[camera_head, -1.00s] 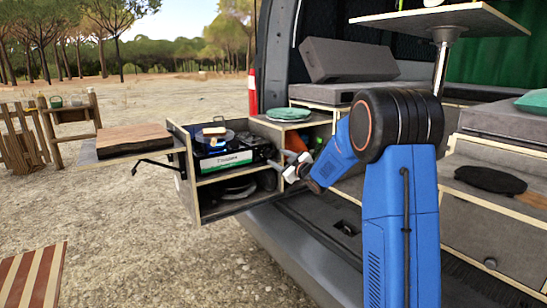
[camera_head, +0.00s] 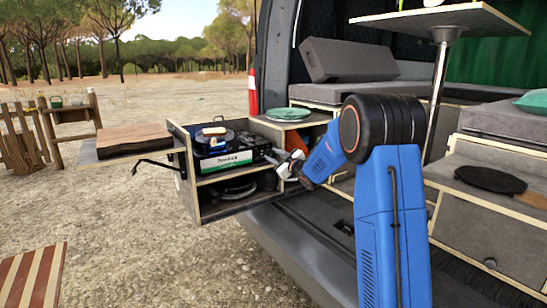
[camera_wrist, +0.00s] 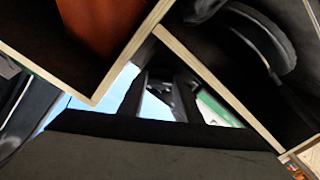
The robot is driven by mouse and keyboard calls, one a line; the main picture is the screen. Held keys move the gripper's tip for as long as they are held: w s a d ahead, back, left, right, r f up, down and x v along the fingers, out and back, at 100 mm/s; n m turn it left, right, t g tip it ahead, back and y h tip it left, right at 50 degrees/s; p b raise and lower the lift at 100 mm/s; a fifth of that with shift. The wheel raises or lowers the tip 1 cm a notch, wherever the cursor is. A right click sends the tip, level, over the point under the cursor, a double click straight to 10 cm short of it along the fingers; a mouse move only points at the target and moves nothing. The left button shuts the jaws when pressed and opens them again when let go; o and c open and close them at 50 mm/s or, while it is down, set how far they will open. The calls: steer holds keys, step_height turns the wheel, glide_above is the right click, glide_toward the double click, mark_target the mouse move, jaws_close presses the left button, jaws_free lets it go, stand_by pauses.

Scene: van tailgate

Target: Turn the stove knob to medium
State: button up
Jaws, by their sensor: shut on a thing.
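The camping stove (camera_head: 220,160) sits on the top level of the pulled-out kitchen box, with a white and green label on its front. My gripper (camera_head: 270,158) is at the right end of the stove's front and hides the knob in the head view. In the wrist view, my two dark fingers (camera_wrist: 160,88) are close around a small greyish part that appears to be the stove knob (camera_wrist: 160,97). The jaws are shut on it. The knob's pointer and setting cannot be read. A pan with a small item (camera_head: 214,133) stands on the stove.
Wooden walls of the kitchen box (camera_head: 228,207) frame the stove closely. Dark cookware (camera_head: 235,188) lies on the shelf below. An orange item (camera_head: 296,142) is just right of my gripper. A teal plate stack (camera_head: 288,114) is behind. A side table (camera_head: 128,149) extends left.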

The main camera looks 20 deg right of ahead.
steer(key=shift+m, duration=0.3)
steer(key=m, duration=1)
steer(key=shift+m, duration=0.3)
stand_by(0.3)
steer(key=o, duration=1)
steer(key=v, duration=1.7)
steer(key=shift+s+d, duration=0.1)
steer(key=shift+s, duration=0.1)
